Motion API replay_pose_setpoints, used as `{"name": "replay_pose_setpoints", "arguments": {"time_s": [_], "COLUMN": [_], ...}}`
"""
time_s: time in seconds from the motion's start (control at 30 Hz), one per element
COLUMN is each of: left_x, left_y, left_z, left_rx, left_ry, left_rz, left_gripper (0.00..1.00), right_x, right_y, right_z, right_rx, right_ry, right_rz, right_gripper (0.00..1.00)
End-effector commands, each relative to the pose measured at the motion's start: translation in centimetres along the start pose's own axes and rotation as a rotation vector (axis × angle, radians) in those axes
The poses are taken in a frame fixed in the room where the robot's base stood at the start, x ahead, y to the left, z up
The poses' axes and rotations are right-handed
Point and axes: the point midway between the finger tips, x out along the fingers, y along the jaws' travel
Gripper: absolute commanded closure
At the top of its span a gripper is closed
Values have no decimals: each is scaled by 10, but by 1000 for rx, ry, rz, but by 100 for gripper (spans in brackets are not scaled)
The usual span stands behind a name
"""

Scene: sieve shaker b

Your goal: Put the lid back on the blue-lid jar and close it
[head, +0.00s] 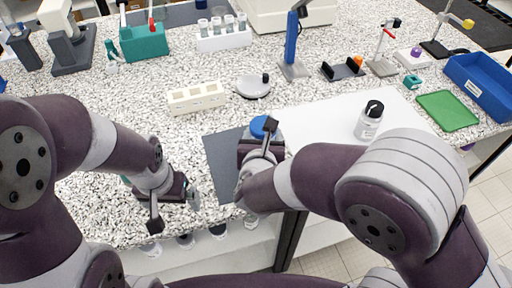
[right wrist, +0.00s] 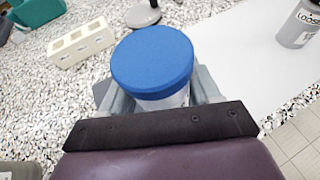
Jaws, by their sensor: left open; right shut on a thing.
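The blue-lid jar shows in the right wrist view, with its wide blue lid (right wrist: 152,60) on top of a pale, clear-looking body (right wrist: 165,102). In the head view the blue lid (head: 262,126) shows just past my right gripper (head: 262,150), which hides most of the body. In the right wrist view my right gripper (right wrist: 158,98) has its grey fingers on both sides of the body, just below the lid, shut on the jar. I cannot tell how tightly the lid sits. My left gripper (head: 174,207) is open and empty, low and left of the jar, near the table's front edge.
A dark mat (head: 222,160) lies by the jar. A cream block with wells (head: 196,97) and a round grey stand (head: 253,87) are behind. Speckled table is clear at left.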

Motion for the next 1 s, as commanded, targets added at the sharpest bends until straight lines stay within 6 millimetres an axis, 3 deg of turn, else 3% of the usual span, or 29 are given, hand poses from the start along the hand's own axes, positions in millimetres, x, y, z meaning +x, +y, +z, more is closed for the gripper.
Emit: {"name": "replay_pose_setpoints", "arguments": {"time_s": [0.2,0.5,0.8,1.0], "left_x": [-3,-3,-7,-6], "left_y": [0,0,0,0], "left_z": [0,0,-1,-1], "left_rx": [0,0,0,0], "left_ry": [0,0,0,0], "left_rz": [0,0,0,0], "left_gripper": [0,0,0,0], "right_x": [22,23,37,38], "right_y": [17,18,18,18], "right_z": [-6,-7,-42,-43], "right_rx": [-1,1,-1,2], "right_ry": [0,-1,0,-2], "right_rz": [-1,0,-1,0], "right_gripper": [100,100,100,100]}}
